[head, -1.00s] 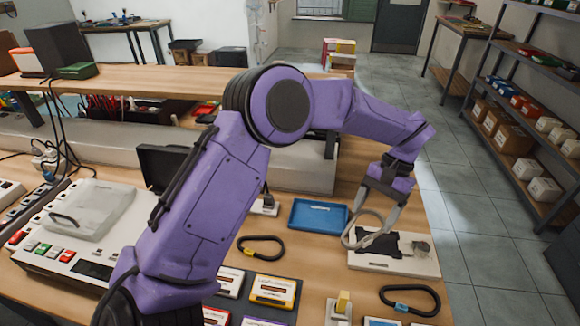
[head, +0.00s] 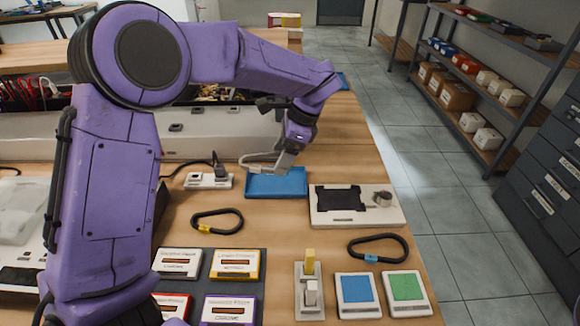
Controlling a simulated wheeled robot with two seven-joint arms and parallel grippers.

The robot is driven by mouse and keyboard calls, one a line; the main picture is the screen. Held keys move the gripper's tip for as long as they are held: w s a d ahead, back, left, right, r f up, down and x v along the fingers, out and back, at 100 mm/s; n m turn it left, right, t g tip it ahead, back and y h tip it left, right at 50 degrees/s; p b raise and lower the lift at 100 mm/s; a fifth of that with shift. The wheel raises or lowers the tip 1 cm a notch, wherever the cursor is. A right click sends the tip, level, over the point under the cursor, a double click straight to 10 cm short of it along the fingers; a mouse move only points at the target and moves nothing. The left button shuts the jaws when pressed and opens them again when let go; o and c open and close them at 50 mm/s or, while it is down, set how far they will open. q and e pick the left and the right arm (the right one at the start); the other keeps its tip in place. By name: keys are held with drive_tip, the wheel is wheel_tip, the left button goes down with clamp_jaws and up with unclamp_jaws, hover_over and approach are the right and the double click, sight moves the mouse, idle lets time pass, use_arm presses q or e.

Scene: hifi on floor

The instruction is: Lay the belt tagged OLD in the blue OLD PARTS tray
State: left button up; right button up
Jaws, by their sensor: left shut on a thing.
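My left gripper (head: 284,158) is shut on a pale grey belt (head: 256,160), which hangs as a loop from the jaws. No tag on this belt can be read. The gripper and belt are over the back edge of the blue tray (head: 275,184), and the gap above the tray is hard to judge. The tray looks empty; its label is not readable now. A black belt with a yellow tag (head: 217,221) lies in front of the tray to the left. A black belt with a blue tag (head: 378,247) lies to the right. My right gripper is not in view.
A white deck with a black plate (head: 357,205) stands right of the tray. A small white device with a cable (head: 208,179) is left of it. A dark mat with several cartridges (head: 238,287) and colored pads (head: 358,293) lie in front.

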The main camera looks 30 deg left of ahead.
use_arm(q)
drive_tip(key=w+f, duration=0.2)
drive_tip(key=w+f+p, duration=0.1)
drive_tip(key=w+f, duration=0.1)
drive_tip(key=f, duration=0.1)
drive_tip(key=shift+f, duration=0.2)
wheel_tip(320, 180, down, 3)
drive_tip(key=shift+r+p, duration=0.2)
drive_tip(key=shift+p, duration=0.55)
drive_tip(key=shift+f, duration=0.25)
drive_tip(key=shift+f+b, duration=0.6)
drive_tip(key=shift+b, duration=0.35)
drive_tip(key=o, duration=1)
drive_tip(key=shift+r+p, duration=0.35)
drive_tip(key=shift+p, duration=0.05)
drive_tip(key=shift+w+a+r+p, duration=0.1)
drive_tip(key=shift+w+r+p, duration=0.05)
drive_tip(key=shift+r+p, duration=0.5)
drive_tip(key=b+v, duration=0.2)
drive_tip(key=v, duration=0.9)
drive_tip(key=shift+d+r, duration=0.2)
